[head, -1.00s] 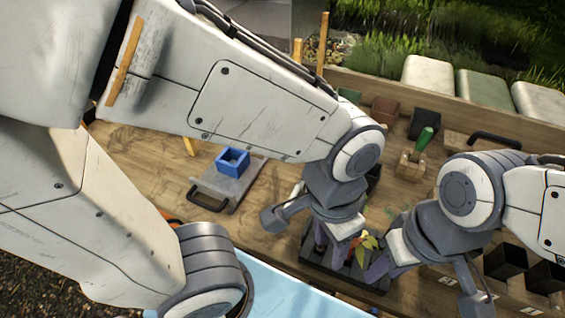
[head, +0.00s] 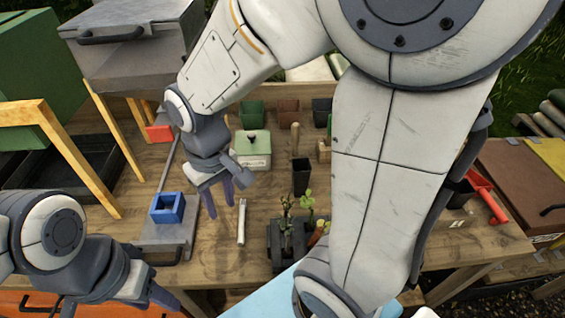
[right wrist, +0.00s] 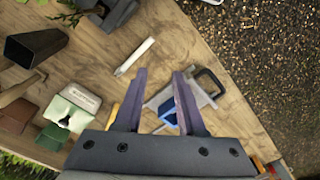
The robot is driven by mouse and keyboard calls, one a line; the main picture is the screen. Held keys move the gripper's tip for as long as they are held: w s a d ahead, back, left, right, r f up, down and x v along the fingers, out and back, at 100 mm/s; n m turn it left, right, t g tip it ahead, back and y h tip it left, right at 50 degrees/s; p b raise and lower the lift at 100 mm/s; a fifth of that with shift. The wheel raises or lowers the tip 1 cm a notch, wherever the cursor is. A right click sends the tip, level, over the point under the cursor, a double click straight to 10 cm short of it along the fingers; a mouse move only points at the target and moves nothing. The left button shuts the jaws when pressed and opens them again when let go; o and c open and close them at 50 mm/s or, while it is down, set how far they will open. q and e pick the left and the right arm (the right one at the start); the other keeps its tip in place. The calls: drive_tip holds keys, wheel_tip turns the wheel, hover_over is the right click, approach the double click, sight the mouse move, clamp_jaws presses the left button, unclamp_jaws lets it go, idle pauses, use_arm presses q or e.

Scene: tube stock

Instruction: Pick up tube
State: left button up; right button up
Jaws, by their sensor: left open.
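A slim white stick-like piece (head: 241,222) lies on the table and shows ahead of my right fingers in the right wrist view (right wrist: 135,57). My right gripper (head: 221,203) is open and empty above the table, left of the tube and near the white piece; its spread fingers show in the right wrist view (right wrist: 158,76). My left gripper (head: 158,298) is at the lower left, open, with its fingers partly hidden.
A dark tray (head: 283,240) holds seedlings right of the white piece. A blue square pot (head: 167,208) sits on a grey board (head: 158,240) at left. A green-and-white tin (head: 252,150) stands behind my right gripper. A red trowel (head: 487,194) lies at right.

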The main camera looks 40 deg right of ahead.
drive_tip(key=w+d+m+p, duration=0.1)
drive_tip(key=w+d+m, duration=0.35)
drive_tip(key=d, duration=0.55)
drive_tip(key=m+p, duration=0.2)
drive_tip(key=m, duration=0.1)
approach(294, 175)
drive_tip(key=w+a+f, duration=0.1)
drive_tip(key=w, duration=0.1)
drive_tip(key=shift+g+h, duration=0.3)
drive_tip(key=f, duration=0.3)
drive_tip(key=d+f+p, duration=0.1)
drive_tip(key=f, duration=0.6)
drive_tip(key=shift+s+d, duration=0.25)
drive_tip(key=shift+d, duration=0.1)
drive_tip(key=shift+f, duration=0.5)
clamp_jaws()
